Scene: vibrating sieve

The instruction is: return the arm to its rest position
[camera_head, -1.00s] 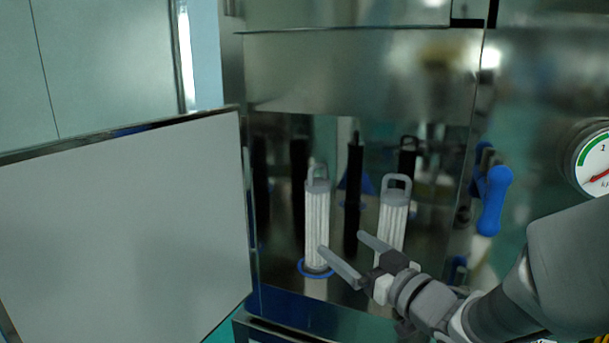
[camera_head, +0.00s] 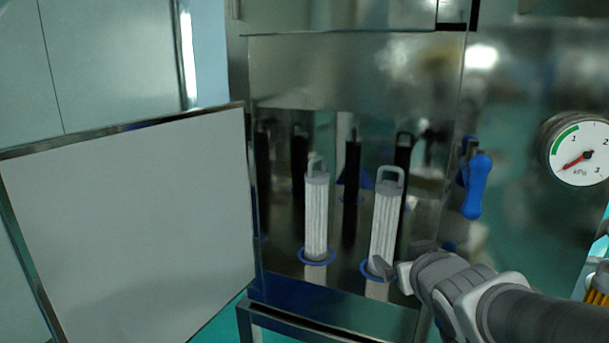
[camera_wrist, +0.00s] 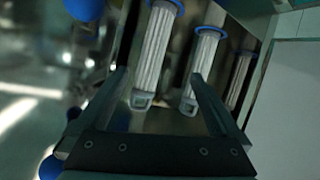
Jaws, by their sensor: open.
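My gripper (camera_head: 385,268) is at the lower right of the head view, in front of the foot of the right white cartridge (camera_head: 384,222). In the wrist view its two fingers (camera_wrist: 158,78) are spread apart with nothing held. The left white cartridge (camera_head: 316,218) stands upright beside the right one. Both are pleated, have grey loop handles and stand in blue rings in the open cabinet. In the wrist view two white cartridges (camera_wrist: 156,48) (camera_wrist: 202,62) lie beyond the fingers, handles toward me. I cannot tell whether my gripper touches one.
The open cabinet door (camera_head: 130,225) fills the left side. Dark rods (camera_head: 353,185) stand behind the cartridges, some perhaps reflections. A blue handle (camera_head: 477,187) and a pressure gauge (camera_head: 582,150) are on the right. The metal sill (camera_head: 330,318) runs below the opening.

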